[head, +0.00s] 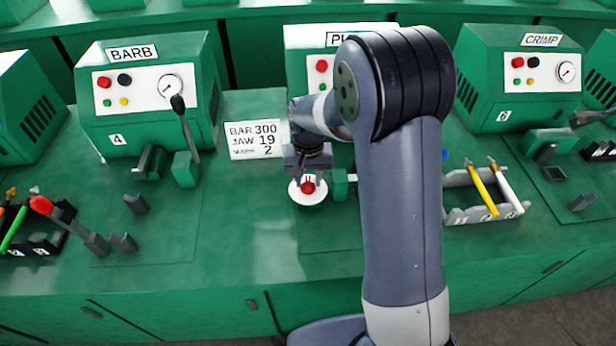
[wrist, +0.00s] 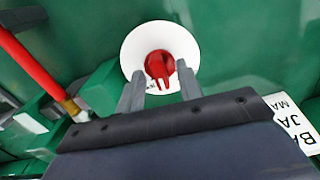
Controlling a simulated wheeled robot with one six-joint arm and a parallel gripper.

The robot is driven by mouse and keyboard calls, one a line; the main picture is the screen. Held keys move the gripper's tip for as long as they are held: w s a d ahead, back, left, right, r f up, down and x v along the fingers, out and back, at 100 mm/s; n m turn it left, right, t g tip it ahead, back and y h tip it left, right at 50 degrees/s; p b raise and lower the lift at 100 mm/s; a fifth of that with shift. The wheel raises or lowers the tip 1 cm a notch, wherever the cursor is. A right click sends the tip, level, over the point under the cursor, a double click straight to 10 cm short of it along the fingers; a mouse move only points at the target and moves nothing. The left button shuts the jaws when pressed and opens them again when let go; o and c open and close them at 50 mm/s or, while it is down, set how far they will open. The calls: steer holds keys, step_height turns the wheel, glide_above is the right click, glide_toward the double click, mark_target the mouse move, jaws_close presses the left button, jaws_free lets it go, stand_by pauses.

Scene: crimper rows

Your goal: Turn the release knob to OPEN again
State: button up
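The release knob (wrist: 160,66) is red with a two-pronged pointer and sits on a round white dial plate (wrist: 145,38). In the head view the knob (head: 308,186) shows just below my gripper (head: 307,172), on the bench in front of the middle machine. In the wrist view my gripper (wrist: 160,86) is open. Its two grey fingers reach over the lower edge of the plate, one on each side of the pointer's prongs, with gaps to the knob. Dark lettering at the plate's lower edge is mostly hidden, so I cannot read the setting.
A white sign (head: 256,138) reading BAR 300, JAW 19 stands left of the knob. A red rod with a brass end (wrist: 38,72) lies close by in the wrist view. The BARB machine (head: 148,90) is left, the CRIMP machine (head: 522,80) right. My arm hides much of the middle machine.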

steer(key=shift+f, duration=0.1)
steer(key=shift+c, duration=0.4)
jaws_close()
steer(key=shift+m, duration=0.3)
steer(key=m+b, duration=0.1)
steer(key=m, duration=0.2)
steer(key=shift+m, duration=2.5)
steer(key=shift+o, duration=0.4)
jaws_free()
